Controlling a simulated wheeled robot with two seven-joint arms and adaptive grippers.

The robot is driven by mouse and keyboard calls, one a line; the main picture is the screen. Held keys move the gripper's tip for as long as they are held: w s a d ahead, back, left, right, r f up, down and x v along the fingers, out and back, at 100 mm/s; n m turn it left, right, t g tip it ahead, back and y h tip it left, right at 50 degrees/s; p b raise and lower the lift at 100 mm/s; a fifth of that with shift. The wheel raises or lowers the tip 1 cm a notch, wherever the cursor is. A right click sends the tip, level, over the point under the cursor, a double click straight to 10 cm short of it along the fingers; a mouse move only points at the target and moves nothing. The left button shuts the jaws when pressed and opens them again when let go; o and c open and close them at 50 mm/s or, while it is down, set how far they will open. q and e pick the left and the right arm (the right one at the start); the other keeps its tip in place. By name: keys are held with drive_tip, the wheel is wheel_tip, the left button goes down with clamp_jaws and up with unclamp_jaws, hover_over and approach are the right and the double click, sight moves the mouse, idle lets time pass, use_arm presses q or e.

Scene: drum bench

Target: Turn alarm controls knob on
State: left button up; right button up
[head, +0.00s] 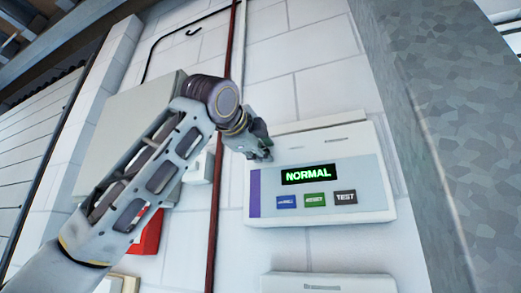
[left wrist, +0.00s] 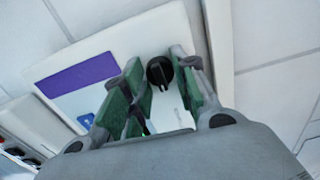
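The alarm control panel (head: 345,213) is a white wall box with a purple stripe, a green "NORMAL" display (head: 309,175) and blue, green and black buttons. My left gripper (head: 262,149) is at the panel's upper left, left of the display. In the left wrist view, a round black knob with a pale pointer line (left wrist: 160,72) sits on the panel (left wrist: 125,85). It shows between the green fingers of my open left gripper (left wrist: 160,68), with narrow gaps at its sides. I cannot tell how far the fingertips reach around it. The head view hides the knob behind the gripper.
A grey metal column (head: 425,110) stands close to the panel's right. A dark red pipe (head: 218,200) runs down the wall at its left. A grey box (head: 125,125) and a red item (head: 148,232) lie behind my left arm. Another white box (head: 328,283) is below the panel.

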use_arm(q)
drive_tip(key=o, duration=0.3)
drive_tip(key=shift+s, duration=0.1)
drive_tip(key=shift+o, duration=0.2)
drive_tip(key=v, duration=1.2)
drive_tip(key=shift+d, duration=0.15)
idle(0.6)
